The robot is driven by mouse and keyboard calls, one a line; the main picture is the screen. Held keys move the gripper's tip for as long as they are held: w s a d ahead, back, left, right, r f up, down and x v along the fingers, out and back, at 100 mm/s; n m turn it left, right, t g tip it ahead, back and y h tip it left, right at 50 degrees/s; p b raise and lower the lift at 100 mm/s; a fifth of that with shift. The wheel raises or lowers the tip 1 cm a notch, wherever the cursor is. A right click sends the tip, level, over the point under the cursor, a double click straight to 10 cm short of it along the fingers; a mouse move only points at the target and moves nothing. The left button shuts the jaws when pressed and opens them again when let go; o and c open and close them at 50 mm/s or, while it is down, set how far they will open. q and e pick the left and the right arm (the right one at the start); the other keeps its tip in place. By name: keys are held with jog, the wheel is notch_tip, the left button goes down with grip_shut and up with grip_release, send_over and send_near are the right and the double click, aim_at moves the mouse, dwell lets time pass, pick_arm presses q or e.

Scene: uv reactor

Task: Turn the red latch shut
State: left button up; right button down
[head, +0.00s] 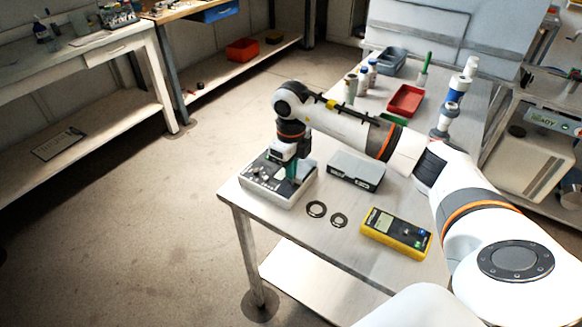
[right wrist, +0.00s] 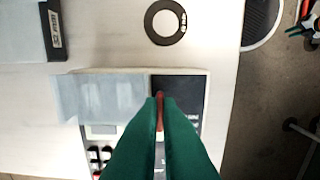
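The pale grey reactor box (head: 262,190) sits at the near left corner of the bench. In the right wrist view its top shows a translucent lid (right wrist: 100,98) beside a dark panel (right wrist: 186,92). The red latch (right wrist: 160,108) is a thin upright strip at that panel, partly hidden by the fingers. My right gripper (head: 291,172) reaches down onto the box, and its green fingers (right wrist: 160,101) stand close together on either side of the latch, with red filling the narrow gap. The latch is hidden in the head view. My left gripper is not in view.
A grey case (head: 357,170) stands right of the reactor. A red tray (head: 406,100), a grey bin (head: 388,61) and several bottles stand farther back. The bench edge is close on the left.

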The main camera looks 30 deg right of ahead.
jog(key=shift+m, duration=0.3)
jog(key=m, duration=0.4)
jog(key=shift+d+m, duration=0.1)
jog(key=shift+m, duration=0.2)
jog(key=m, duration=0.5)
jog(key=shift+d+r, duration=0.1)
jog(key=m, duration=0.4)
jog(key=shift+d+m+p, duration=0.1)
jog(key=shift+m+p, duration=0.35)
jog(key=shift+m, duration=1.45)
jog(key=c, duration=1.6)
grip_release()
jog(key=shift+s, duration=0.1)
